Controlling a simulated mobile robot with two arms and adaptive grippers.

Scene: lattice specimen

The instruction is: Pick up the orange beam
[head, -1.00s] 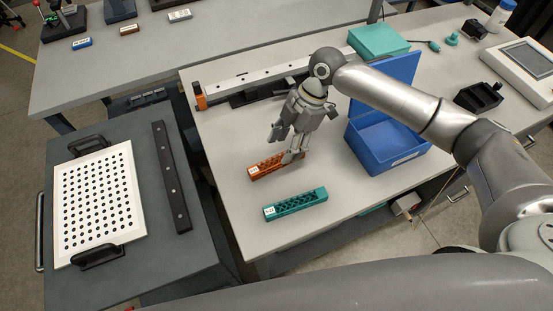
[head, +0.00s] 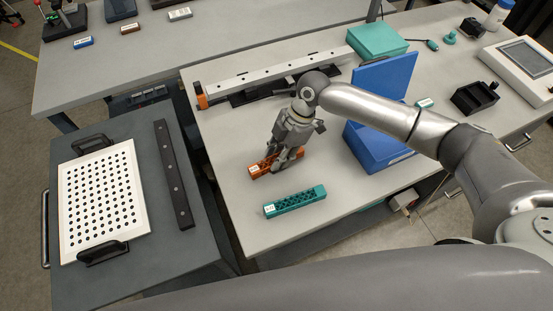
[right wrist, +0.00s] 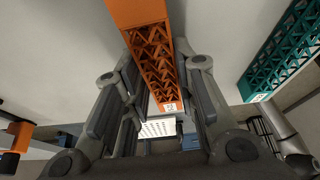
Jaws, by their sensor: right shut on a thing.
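The orange lattice beam (head: 256,171) lies on the grey bench, its white-labelled end toward the left. My right gripper (head: 284,165) is over the beam with its fingers on either side, shut on it and hiding part of its length. In the right wrist view the orange beam (right wrist: 158,58) runs between the two fingers, its label end pointing down in the picture. I cannot see any clear gap between the beam and the bench. My left gripper is not in view.
A teal lattice beam (head: 295,202) lies in front of the orange one, apart from the gripper. An open blue box (head: 377,150) stands to the right, with a rail (head: 270,72) behind. A perforated white plate (head: 69,225) lies on the dark cart at left.

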